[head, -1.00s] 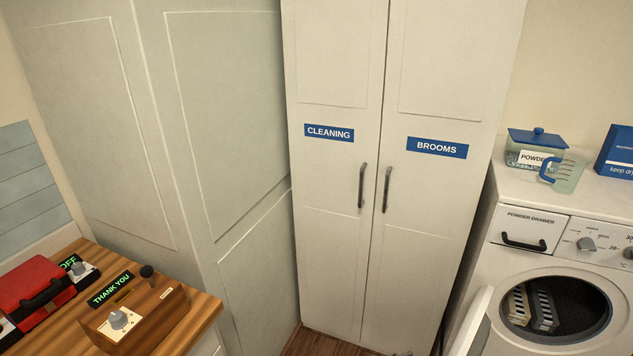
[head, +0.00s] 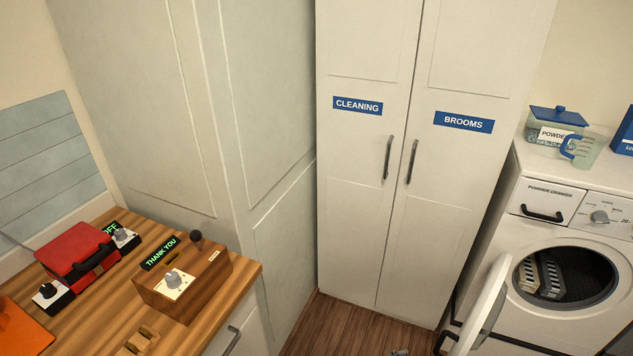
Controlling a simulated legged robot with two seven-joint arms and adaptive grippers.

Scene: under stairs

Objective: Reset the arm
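Neither of my grippers shows clearly in the head view. A small grey piece is at the bottom edge, too cut off to tell what it is. A wooden box (head: 190,285) stands on the wooden counter at left. It has a pale dial (head: 173,280) on its front plate and a dark round-topped knob (head: 196,238) behind. A small sign reading THANK YOU (head: 160,251) is at its back left. I cannot tell which thing is the arm that the task names.
A red case (head: 75,250) with a black handle and small switch boxes sit on the counter (head: 100,318), with an orange item (head: 20,328) at front left. The tall cabinet (head: 350,220) is shut. The washing machine (head: 545,220) at right has its round door (head: 485,310) open.

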